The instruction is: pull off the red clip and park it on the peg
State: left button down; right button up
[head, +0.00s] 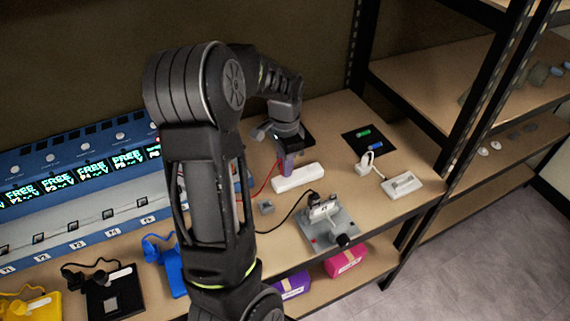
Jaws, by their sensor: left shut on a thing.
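My left gripper (287,168) points down over the middle of the bench, at the left end of a long white block (300,177). It is shut. A thin red lead (265,184) runs up from the left and ends at its fingers, so the red clip appears to be held there. The clip itself is hidden by the fingers, and I cannot tell whether it touches the white block. I cannot make out the peg for certain; a small grey block (266,207) sits in front of the white block. My right gripper is not in view.
A grey fixture (345,225) with a black knob and cable stands front right. A black mat (369,141) and a white switch box (402,185) lie to the right. A blue panel with displays (85,150) fills the left. My left arm hides the bench's middle.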

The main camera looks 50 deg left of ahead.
pick_arm(q)
jog(key=shift+f+b, duration=0.85)
jog(key=shift+f, duration=0.35)
dwell(0.6)
jog(key=c, duration=1.3)
grip_release()
jog(key=shift+r, duration=0.1)
notch_tip(320, 180, up, 8)
jog(key=shift+f, duration=0.15)
